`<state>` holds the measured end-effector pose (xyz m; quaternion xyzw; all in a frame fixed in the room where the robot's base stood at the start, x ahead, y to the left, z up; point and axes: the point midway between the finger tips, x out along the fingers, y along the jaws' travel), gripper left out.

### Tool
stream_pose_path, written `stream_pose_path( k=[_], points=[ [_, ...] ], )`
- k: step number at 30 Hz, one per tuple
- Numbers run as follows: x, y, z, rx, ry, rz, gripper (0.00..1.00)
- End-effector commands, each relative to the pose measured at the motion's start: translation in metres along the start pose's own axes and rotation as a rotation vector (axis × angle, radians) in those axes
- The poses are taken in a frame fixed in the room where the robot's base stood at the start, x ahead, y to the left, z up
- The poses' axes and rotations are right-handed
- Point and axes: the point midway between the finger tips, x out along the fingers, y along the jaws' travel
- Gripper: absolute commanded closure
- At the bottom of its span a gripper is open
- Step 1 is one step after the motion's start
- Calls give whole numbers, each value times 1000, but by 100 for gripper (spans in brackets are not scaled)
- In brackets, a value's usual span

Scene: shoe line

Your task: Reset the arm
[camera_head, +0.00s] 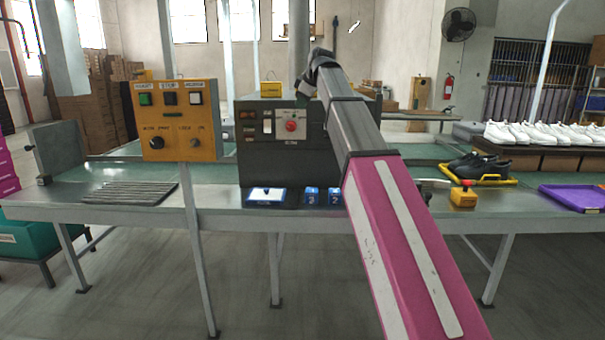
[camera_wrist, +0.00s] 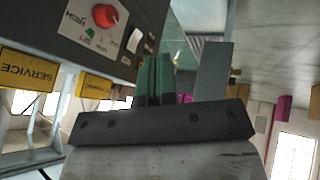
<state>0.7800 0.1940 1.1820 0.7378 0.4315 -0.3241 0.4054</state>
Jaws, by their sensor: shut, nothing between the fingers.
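My arm reaches from the lower right up to the middle of the head view. Its dark wrist end is bent down in front of the upper part of a dark machine box (camera_head: 262,165). My gripper (camera_head: 304,92) is small and hard to make out there. In the wrist view my gripper (camera_wrist: 156,62) shows its dark green fingers close together, shut and empty. The machine's panel with a red knob (camera_wrist: 105,15) is close beside the fingers in the wrist view. The red knob (camera_head: 291,126) also shows in the head view.
An orange control panel (camera_head: 180,142) on a post stands left of the machine. Blue boxes (camera_head: 312,197) and a white-and-blue tray (camera_head: 265,196) lie at its front. Black shoes (camera_head: 480,165) lie on a yellow tray to the right, near a purple tray (camera_head: 575,197). White shoes (camera_head: 545,134) stand behind.

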Motion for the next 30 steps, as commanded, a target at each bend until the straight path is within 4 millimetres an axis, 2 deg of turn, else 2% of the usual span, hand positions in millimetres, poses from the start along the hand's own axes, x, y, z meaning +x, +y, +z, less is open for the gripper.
stream_pose_path(
  k=[8,14,17,23,30],
  points=[
    [36,-14,35,86,-35,-12,100],
    [74,-32,72,183,-73,-23,100],
    [100,-47,101,252,-103,-31,100],
    [158,-88,171,429,-179,-42,100],
    [216,-146,252,633,-273,-44,100]
  ],
)
